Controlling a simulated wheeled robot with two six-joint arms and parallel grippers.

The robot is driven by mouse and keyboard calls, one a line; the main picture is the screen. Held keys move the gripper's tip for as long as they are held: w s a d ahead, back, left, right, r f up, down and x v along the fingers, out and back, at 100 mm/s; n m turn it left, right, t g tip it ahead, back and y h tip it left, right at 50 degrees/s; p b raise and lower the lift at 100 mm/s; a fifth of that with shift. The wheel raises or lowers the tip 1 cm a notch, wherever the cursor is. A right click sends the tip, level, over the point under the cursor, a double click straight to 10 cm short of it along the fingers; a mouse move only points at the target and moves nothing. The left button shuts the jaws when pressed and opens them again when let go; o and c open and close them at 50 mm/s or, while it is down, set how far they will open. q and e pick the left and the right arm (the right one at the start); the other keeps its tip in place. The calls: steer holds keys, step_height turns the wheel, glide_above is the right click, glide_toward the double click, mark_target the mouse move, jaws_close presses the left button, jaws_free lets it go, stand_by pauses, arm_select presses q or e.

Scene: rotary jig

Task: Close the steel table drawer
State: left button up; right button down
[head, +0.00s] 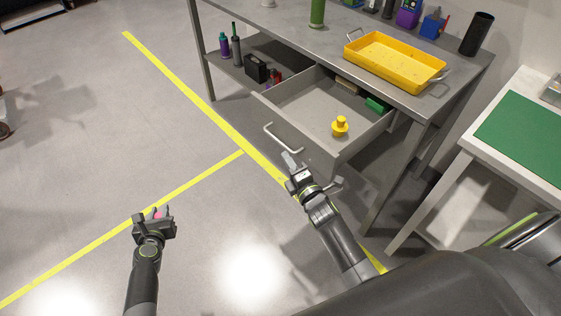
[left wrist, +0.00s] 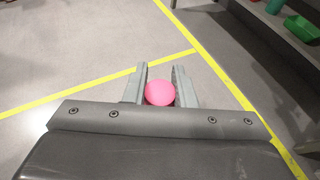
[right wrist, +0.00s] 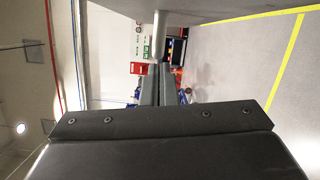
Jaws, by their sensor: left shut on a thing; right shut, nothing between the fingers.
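The steel table drawer (head: 318,103) is pulled out of the grey steel table (head: 285,28). Its bar handle (head: 283,138) is on the front panel. Inside it are a yellow knobbed piece (head: 340,126), a green block (head: 376,104) and a beige block (head: 347,86). My right gripper (head: 290,160) is shut and empty, close to the drawer front beside the handle; whether it touches is unclear. Its closed fingers show in the right wrist view (right wrist: 163,85). My left gripper (head: 154,215) is shut on a pink ball (left wrist: 160,93), over the floor away from the drawer.
A yellow tray (head: 393,66) and several containers stand on the tabletop. Bottles and a black box (head: 256,68) are on the lower shelf. A side table with a green mat (head: 525,135) is at the right. The floor left of the drawer, with yellow lines, is clear.

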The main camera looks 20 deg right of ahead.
mark_target(353, 122)
steer(key=shift+d, duration=0.15)
